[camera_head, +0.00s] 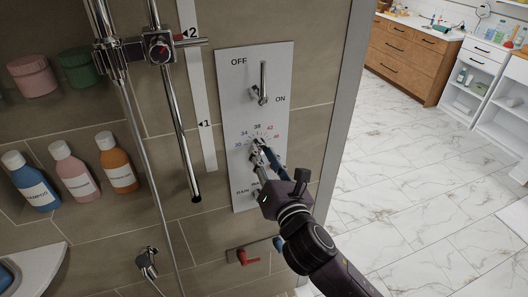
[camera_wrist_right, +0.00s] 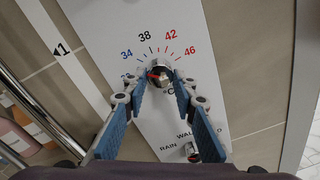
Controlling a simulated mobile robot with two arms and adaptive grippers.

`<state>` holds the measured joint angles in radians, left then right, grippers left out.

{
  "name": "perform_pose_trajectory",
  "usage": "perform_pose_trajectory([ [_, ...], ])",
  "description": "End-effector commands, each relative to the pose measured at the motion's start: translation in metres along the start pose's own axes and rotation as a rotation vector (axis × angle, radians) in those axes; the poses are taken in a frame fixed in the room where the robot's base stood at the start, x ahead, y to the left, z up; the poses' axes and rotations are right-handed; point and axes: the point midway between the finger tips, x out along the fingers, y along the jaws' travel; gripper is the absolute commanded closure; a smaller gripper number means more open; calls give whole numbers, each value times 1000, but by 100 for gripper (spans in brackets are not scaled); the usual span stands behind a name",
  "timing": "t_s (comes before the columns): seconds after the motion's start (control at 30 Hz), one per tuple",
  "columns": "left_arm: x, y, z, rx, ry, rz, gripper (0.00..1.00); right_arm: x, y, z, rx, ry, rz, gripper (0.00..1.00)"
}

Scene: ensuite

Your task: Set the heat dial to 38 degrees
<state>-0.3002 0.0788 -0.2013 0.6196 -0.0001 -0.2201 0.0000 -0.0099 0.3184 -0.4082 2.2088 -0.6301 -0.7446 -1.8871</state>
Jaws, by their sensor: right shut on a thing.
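The heat dial (camera_wrist_right: 159,70) is a small shiny metal knob on a white wall panel (camera_head: 227,100). An arc of numbers surrounds its upper side, with 34 and 38 in blue and black and 42 and 46 in red. My right gripper (camera_head: 262,155) reaches up to the dial from below. In the right wrist view its two blue-padded fingers (camera_wrist_right: 158,86) are closed on the dial from both sides. A red mark shows on the knob's left part, but its exact reading is too small to tell. The fingers partly hide the lowest number. My left gripper is not in view.
Above the dial is a metal ON/OFF lever (camera_head: 263,82). Below it is the RAIN/WALL selector (camera_wrist_right: 192,152), partly hidden by my arm in the head view. A shower rail (camera_head: 172,100) stands left, near bottles (camera_head: 72,173). Open marble floor (camera_head: 420,180) lies right.

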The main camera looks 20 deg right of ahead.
Motion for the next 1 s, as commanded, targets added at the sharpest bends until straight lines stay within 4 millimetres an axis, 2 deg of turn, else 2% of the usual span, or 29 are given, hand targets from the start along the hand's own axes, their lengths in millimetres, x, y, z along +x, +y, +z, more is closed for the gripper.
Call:
perform_pose_trajectory([
  [0.1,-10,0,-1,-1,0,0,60,0,1,3,112,6,-3,99],
  [0.6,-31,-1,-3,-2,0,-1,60,0,0,3,582,21,-6,99],
  [1.0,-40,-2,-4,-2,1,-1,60,0,0,2,846,31,-7,99],
])
